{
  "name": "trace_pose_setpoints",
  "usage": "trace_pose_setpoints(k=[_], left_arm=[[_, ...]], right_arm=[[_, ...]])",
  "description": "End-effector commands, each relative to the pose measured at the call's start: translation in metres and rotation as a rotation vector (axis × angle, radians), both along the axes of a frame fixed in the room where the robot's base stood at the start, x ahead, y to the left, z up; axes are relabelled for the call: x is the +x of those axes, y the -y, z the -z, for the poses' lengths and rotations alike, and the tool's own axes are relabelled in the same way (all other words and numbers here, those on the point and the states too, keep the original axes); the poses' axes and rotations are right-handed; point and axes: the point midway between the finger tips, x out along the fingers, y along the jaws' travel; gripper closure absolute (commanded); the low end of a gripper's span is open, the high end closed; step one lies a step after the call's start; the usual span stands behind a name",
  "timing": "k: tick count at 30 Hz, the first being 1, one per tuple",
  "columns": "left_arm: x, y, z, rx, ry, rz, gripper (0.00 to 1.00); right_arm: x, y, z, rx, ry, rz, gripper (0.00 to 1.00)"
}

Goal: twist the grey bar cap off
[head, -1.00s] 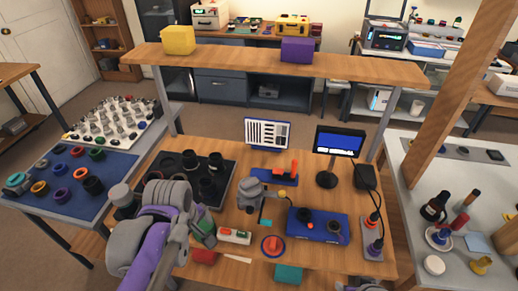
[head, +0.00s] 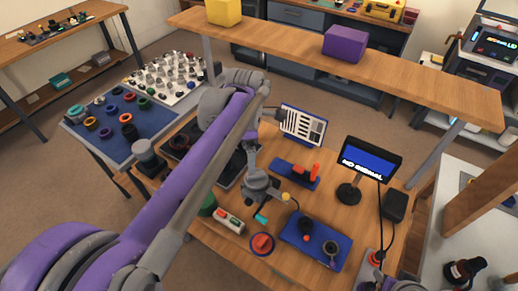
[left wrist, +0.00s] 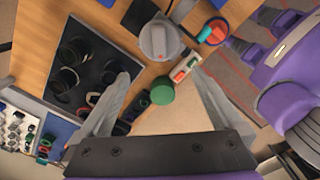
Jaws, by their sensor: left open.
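In the left wrist view a round grey piece with a raised bar across its top, which looks like the grey bar cap (left wrist: 159,38), stands on the bench beyond my fingertips. A green round part (left wrist: 162,90) shows below, between the fingers. My right gripper is not in view.
A black tray (left wrist: 108,48) of dark rings lies left of the cap in the wrist view. A white box with red and green parts (head: 229,219), an orange-red knob (head: 262,243), a blue tray (head: 300,252) and a monitor (head: 371,160) crowd the bench. A wooden shelf (head: 290,48) spans behind.

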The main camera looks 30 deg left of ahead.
Motion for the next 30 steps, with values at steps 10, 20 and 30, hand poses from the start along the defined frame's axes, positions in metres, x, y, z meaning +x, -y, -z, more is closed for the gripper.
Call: trace_pose_setpoints(k=[10, 20, 30], left_arm=[[0.000, 0.000, 0.049, 0.000, -0.001, -0.001, 0.00], [0.000, 0.000, 0.098, 0.000, -0.001, 0.000, 0.00], [-0.001, 0.000, 0.108, 0.000, 0.000, 0.000, 0.00]], right_arm=[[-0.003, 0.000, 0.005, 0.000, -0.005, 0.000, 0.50], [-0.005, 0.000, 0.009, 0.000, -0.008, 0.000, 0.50], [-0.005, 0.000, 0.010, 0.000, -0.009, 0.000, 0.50]])
